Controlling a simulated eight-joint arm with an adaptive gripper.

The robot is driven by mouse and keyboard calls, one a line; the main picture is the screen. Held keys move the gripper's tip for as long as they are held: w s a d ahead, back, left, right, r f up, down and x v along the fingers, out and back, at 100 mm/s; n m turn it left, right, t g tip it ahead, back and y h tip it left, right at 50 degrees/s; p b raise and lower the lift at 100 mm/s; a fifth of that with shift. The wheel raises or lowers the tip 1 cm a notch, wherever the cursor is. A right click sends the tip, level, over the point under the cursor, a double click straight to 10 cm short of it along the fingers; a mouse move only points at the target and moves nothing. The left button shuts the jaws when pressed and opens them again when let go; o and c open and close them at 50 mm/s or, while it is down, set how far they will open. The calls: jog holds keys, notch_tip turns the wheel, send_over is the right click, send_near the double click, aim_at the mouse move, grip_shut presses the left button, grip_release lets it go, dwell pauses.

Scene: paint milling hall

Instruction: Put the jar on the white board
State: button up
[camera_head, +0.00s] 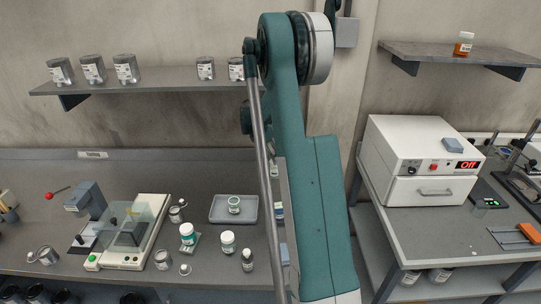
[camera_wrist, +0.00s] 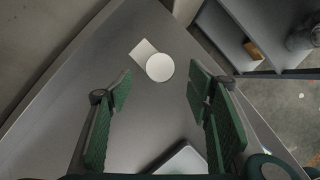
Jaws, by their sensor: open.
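In the wrist view, a round white top (camera_wrist: 160,67), seen from above, overlaps a pale square board (camera_wrist: 142,50) on the grey bench. It looks like a jar's lid; I cannot tell whether it stands on the board or beside it. My gripper (camera_wrist: 160,90) is open, with green pads either side and nothing between them; the round top lies ahead, beyond the tips. The gripper is out of the head view. There, several jars stand on the left bench, including a white-lidded one (camera_head: 187,232) and another (camera_head: 228,242). My arm hides part of the bench.
A balance (camera_head: 125,235), a small bottle (camera_head: 247,260) and metal cans (camera_head: 163,260) stand nearby. A white oven (camera_head: 420,160) is on the right bench. In the wrist view, the bench edge drops to a lower shelf (camera_wrist: 222,35).

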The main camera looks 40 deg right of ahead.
jog(key=shift+a, duration=0.1)
dwell(0.3)
jog(key=s+a+r+m+t, duration=0.1)
jog(key=s+a+r+m, duration=0.2)
jog(key=a+r, duration=0.55)
jog(key=s+a+r+m+t+y, duration=0.1)
jog(key=s+a+r+m+t, duration=0.3)
jog(key=a, duration=0.8)
jog(key=s+a+r+m+g, duration=0.1)
jog(key=a+r, duration=0.6)
jog(key=a, duration=0.3)
jog(key=s+a+m+t+y, duration=0.3)
jog(key=s+a+m, duration=0.7)
jog(key=s+a, duration=1.5)
jog(key=shift+s+a, duration=0.15)
jog(key=shift+a, duration=0.65)
